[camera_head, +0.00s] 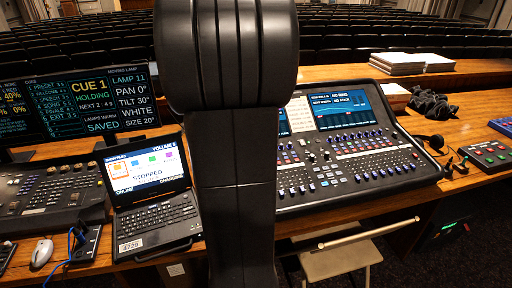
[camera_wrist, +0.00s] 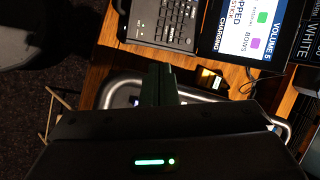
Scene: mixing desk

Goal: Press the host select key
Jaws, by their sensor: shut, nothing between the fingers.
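My gripper (camera_wrist: 161,84) shows in the wrist view as a dark narrow pair of fingers, shut and empty. It points at the desk beside the laptop's (camera_wrist: 172,22) keyboard edge. A small dark box (camera_wrist: 210,78) with an orange-lit face lies on the wood just right of the fingertips, apart from them in the picture. I cannot make out a key marked host select on it or elsewhere. In the head view the laptop (camera_head: 157,205) stands open left of my arm. My arm hides the desk to its right, and the fingers are out of sight there.
The mixing console (camera_head: 350,145) fills the desk right of my arm. A lighting desk (camera_head: 45,190), a white mouse (camera_head: 42,253) and a small black box (camera_head: 85,243) with a blue cable are at left. A pale bar (camera_wrist: 113,90) curves close around the fingers. A chair (camera_head: 340,258) stands in front.

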